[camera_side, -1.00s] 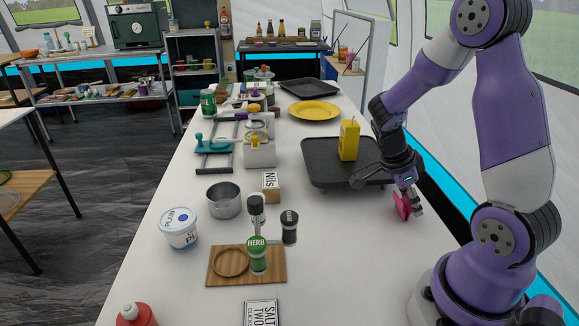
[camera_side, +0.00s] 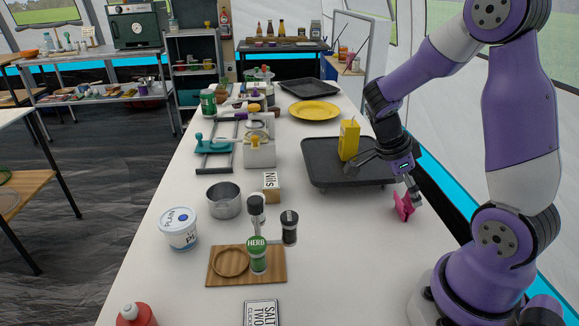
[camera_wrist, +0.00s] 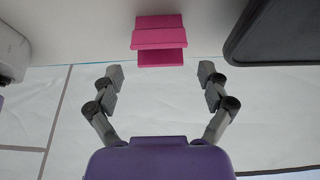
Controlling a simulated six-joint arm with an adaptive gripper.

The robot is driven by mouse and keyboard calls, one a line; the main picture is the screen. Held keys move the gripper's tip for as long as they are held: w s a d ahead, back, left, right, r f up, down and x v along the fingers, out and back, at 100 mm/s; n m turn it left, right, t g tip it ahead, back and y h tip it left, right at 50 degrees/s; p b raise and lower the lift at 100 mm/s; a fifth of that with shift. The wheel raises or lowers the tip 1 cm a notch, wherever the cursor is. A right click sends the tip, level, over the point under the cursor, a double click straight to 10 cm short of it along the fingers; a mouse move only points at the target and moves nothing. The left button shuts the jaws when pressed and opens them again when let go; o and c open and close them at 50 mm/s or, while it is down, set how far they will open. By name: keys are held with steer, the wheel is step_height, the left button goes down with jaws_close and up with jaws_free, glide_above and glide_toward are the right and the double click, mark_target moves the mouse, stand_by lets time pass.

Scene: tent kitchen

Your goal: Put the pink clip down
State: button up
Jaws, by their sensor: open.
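The pink clip (camera_side: 404,207) stands on the white table near its right edge, in front of the dark tray. It also shows in the wrist view (camera_wrist: 160,40), at the top middle, beyond my fingertips. My gripper (camera_side: 385,176) is just above and behind the clip in the side view. In the wrist view my gripper (camera_wrist: 160,88) has its two fingers wide apart, with nothing between them. The clip looks clear of both fingers.
A dark tray (camera_side: 320,176) with a yellow carton (camera_side: 349,139) lies beside my gripper. A small box (camera_side: 271,186), a metal bowl (camera_side: 224,200), and shakers stand to the left. The table (camera_side: 350,260) is bare in front of the clip.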

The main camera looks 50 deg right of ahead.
steer(key=v, duration=0.8)
steer(key=a+r+n+t+y, duration=0.2)
steer(key=a+n+t, duration=0.2)
steer(key=a+n, duration=0.4)
steer(key=a+r+n+t+y, duration=0.1)
steer(key=a+r+n+t, duration=0.2)
steer(key=n, duration=1.6)
steer(key=a+t, duration=0.2)
steer(key=a, duration=0.2)
steer(key=shift+w+a+y, duration=0.3)
steer(key=shift+a+y, duration=0.1)
steer(key=shift+r, duration=0.15)
